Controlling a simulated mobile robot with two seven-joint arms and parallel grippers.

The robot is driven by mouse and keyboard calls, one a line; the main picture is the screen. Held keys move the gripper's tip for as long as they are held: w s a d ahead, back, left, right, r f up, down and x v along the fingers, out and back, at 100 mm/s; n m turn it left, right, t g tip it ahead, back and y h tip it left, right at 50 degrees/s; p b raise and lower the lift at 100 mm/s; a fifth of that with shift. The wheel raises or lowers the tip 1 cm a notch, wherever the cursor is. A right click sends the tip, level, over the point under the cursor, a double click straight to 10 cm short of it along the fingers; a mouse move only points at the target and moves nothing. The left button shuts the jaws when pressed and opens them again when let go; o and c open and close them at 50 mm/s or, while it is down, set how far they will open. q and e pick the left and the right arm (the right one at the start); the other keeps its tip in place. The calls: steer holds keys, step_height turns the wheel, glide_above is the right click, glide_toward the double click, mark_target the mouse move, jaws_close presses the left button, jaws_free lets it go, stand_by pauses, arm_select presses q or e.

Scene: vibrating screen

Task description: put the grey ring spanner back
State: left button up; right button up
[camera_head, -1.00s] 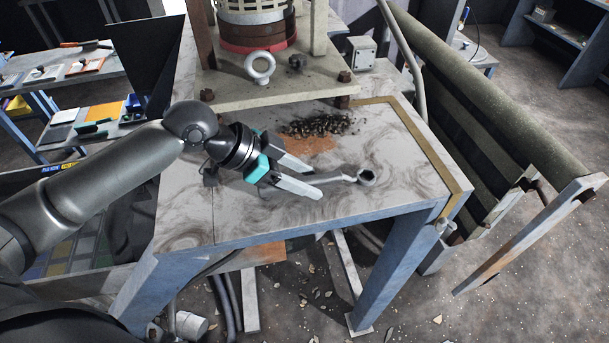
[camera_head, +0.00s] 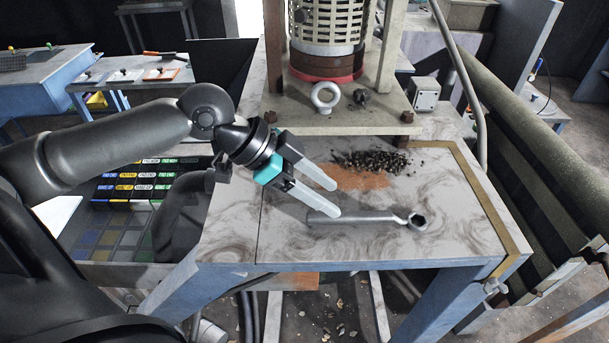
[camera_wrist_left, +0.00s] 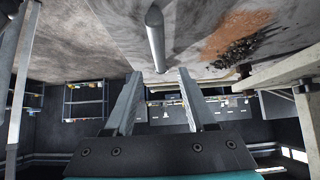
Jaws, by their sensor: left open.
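The grey ring spanner (camera_head: 355,217) lies flat on the marbled table top (camera_head: 300,240), its ring end (camera_head: 418,219) to the right and its plain handle to the left. My left gripper (camera_head: 335,197) is open and empty, its fingers beside and just behind the handle's left end in the head view, apparently above the table. In the left wrist view the spanner (camera_wrist_left: 156,38) runs away from between the open fingertips (camera_wrist_left: 158,73); no contact shows. My right gripper is not in view.
The screen's base plate with an eye bolt (camera_head: 325,97) stands behind. Dark grains (camera_head: 375,161) and rust-coloured powder (camera_head: 350,178) lie on the table. A labelled bin rack (camera_head: 135,182) is at left. A back bench holds boards with tools (camera_head: 160,74). The table's front right is clear.

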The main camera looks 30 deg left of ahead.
arm_select(q)
steer(key=shift+v, duration=1)
steer(key=shift+p+v, duration=0.4)
steer(key=shift+v, duration=0.8)
